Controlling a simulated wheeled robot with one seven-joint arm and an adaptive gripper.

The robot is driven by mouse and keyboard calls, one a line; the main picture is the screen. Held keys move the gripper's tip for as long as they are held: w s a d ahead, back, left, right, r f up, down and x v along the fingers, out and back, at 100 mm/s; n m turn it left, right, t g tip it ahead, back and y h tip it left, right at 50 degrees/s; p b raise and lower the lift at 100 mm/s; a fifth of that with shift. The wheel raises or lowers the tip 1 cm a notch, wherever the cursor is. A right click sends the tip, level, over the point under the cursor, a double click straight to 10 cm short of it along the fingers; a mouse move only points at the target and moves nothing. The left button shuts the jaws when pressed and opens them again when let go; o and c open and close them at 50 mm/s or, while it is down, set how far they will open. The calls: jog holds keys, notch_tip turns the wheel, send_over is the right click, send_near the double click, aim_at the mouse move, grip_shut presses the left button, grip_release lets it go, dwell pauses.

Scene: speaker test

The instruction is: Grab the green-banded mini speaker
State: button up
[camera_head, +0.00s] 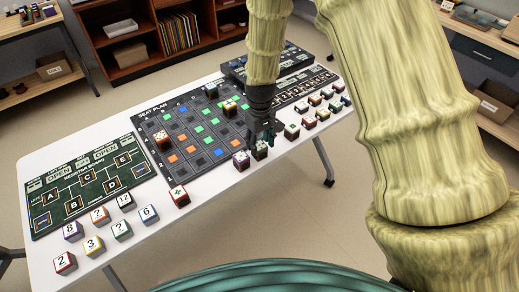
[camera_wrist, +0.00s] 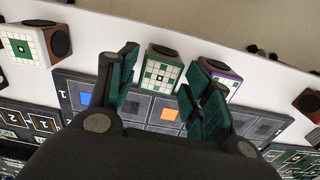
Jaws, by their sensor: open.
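The green-banded mini speaker (camera_wrist: 163,72) is a small cube with a green-edged, patterned white top and a brown side holding a dark round cone. In the wrist view it lies beyond and between the tips of my open gripper (camera_wrist: 160,88); nothing is held. In the head view my gripper (camera_head: 263,132) points down just above this speaker (camera_head: 260,151), partly covering it. A purple-edged speaker (camera_wrist: 226,82) stands close beside it, partly hidden by the right finger. In the head view that one (camera_head: 241,161) is just left.
Another green-patterned speaker (camera_wrist: 22,50) stands apart, on the right in the head view (camera_head: 291,131). The seat plan board (camera_head: 180,150) lies behind, bearing some cubes. A red-edged cube (camera_head: 180,196) is further left. The white table's front edge (camera_head: 240,190) is near.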

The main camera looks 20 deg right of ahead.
jog(key=shift+f, duration=1.25)
jog(key=shift+c, duration=0.4)
jog(key=c, duration=0.7)
jog(key=shift+r, duration=0.2)
jog(key=shift+c, duration=0.2)
